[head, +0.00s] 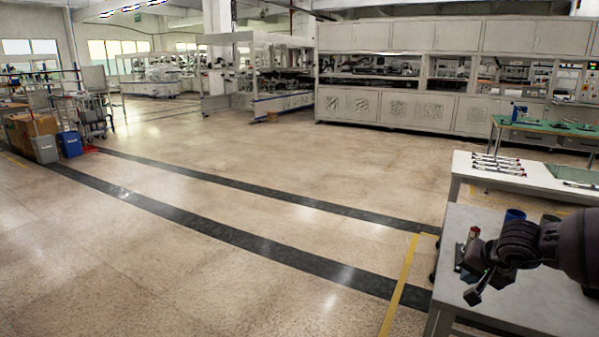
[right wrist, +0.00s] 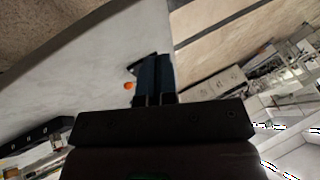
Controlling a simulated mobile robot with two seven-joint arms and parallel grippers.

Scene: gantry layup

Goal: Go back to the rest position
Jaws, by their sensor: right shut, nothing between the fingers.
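My right gripper (head: 478,287) is in the lower right of the head view, above the near grey table (head: 473,215). Its fingers are shut with nothing between them. In the right wrist view the fingers (right wrist: 154,80) are together and point over the pale table top (right wrist: 95,65). My right arm comes in from the right edge of the head view. My left gripper is not in the head view.
A blue cup (head: 514,216) and a small red-topped item (head: 473,233) stand on the near table. Behind it is a white table (head: 462,165) with several slim tools. A green-topped bench (head: 545,126) stands farther back. The floor at left and centre is open.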

